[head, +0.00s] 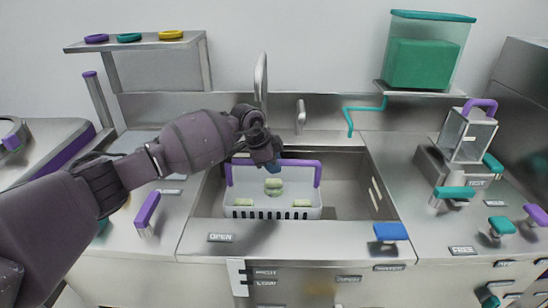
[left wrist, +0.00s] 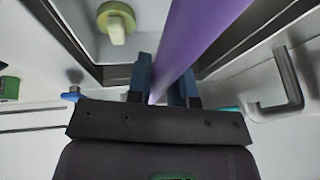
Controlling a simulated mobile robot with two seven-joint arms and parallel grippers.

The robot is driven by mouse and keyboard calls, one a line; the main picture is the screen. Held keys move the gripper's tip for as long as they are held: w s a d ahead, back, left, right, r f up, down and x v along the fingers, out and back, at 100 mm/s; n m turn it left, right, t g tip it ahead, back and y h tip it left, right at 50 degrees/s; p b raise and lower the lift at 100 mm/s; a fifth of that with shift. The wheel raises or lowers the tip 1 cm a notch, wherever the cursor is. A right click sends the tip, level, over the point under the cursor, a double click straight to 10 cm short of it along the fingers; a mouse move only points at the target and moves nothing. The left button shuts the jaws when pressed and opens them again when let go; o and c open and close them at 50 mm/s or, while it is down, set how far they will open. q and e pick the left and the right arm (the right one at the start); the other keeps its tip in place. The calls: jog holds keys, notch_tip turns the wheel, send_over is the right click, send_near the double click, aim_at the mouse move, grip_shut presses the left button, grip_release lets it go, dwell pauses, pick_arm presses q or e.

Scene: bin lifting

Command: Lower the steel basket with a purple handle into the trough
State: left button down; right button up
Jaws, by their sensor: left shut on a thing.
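The pale steel basket (head: 272,209) with a purple handle (head: 303,164) is inside the outline of the trough (head: 347,188), left of its middle. It looks level, with a slotted front and several pale green pieces in it. Whether its bottom touches the trough floor cannot be told. My left gripper (head: 275,163) is over the handle. In the left wrist view the handle (left wrist: 203,32) runs between the two blue fingers (left wrist: 162,85), which are shut on it. My right gripper is not in view.
A tap (head: 261,82) rises behind the trough. A blue pad (head: 391,231) lies at the front right rim. A small caged container (head: 468,137) with a purple handle stands on the right counter. The trough's right part is empty.

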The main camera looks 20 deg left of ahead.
pick_arm(q)
jog(key=b, duration=0.1)
send_over(277, 190)
jog(key=s, duration=0.2)
jog(key=shift+f, duration=2.3)
jog(key=shift+w+a+f+b, duration=0.1)
jog(key=shift+a+f+b, duration=0.1)
jog(key=shift+f, duration=0.15)
jog(key=shift+w+a+f+b, duration=0.1)
jog(key=shift+f+b, duration=0.1)
jog(key=shift+f, duration=0.1)
jog(key=shift+w+f+b, duration=0.15)
jog(key=shift+f+b, duration=0.05)
jog(key=shift+f, duration=0.3)
jog(key=shift+w+f+b, duration=0.15)
jog(key=shift+f, duration=0.35)
jog(key=shift+w+f, duration=0.15)
jog(key=shift+f, duration=0.3)
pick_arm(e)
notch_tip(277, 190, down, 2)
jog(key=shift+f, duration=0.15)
pick_arm(q)
jog(key=shift+f, duration=0.1)
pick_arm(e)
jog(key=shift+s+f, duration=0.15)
pick_arm(q)
jog(key=shift+f, duration=0.6)
grip_release()
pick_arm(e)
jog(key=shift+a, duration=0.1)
